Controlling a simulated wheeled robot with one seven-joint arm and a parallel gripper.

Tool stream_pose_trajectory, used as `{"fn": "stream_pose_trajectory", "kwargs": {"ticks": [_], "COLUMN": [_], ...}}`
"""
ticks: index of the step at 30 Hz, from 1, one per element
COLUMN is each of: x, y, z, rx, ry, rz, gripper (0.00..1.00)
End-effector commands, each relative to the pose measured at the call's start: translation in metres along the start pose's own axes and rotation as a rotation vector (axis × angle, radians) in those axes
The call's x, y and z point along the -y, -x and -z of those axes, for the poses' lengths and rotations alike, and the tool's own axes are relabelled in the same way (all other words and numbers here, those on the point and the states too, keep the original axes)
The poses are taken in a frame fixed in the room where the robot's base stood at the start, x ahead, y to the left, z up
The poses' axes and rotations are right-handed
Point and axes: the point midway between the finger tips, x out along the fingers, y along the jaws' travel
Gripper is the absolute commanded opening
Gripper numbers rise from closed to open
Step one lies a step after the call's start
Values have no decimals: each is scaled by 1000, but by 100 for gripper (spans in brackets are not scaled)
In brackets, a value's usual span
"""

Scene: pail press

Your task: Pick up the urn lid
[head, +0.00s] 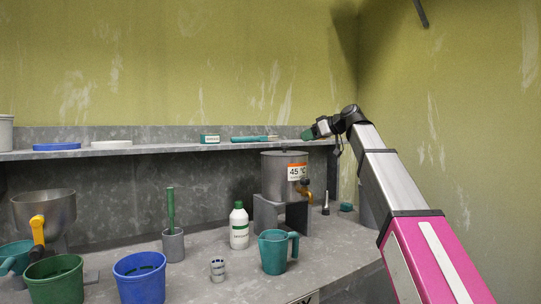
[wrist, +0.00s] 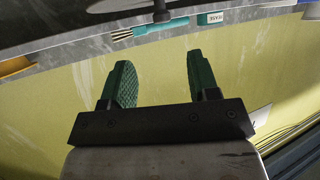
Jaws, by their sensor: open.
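The metal urn (head: 284,178) stands on a grey stand on the counter, with a temperature label and a tap. Its flat dark urn lid (head: 284,153) sits on top. In the wrist view the lid's dark disc and knob (wrist: 160,10) show at the top edge, partly cut off. My gripper (head: 308,134) is above and to the right of the urn in the head view. In the wrist view my gripper (wrist: 158,62) has its green fingers apart with nothing between them, and the knob lies beyond the fingertips.
A shelf (head: 110,153) runs behind the urn, holding a teal brush (head: 250,139) and a small box (head: 209,139). A white bottle (head: 239,228) and a teal jug (head: 275,252) stand near the urn. Green and blue pails (head: 139,281) are at front left. A wall is at right.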

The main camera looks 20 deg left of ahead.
Motion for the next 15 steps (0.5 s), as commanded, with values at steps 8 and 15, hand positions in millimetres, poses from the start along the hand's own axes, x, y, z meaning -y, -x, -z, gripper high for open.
{"fn": "stream_pose_trajectory", "kwargs": {"ticks": [8, 15], "x": [-1, 0], "y": [-20, -53], "z": [0, 0], "rx": [1, 0], "ry": [-1, 0], "rz": [1, 1], "gripper": [55, 55]}}
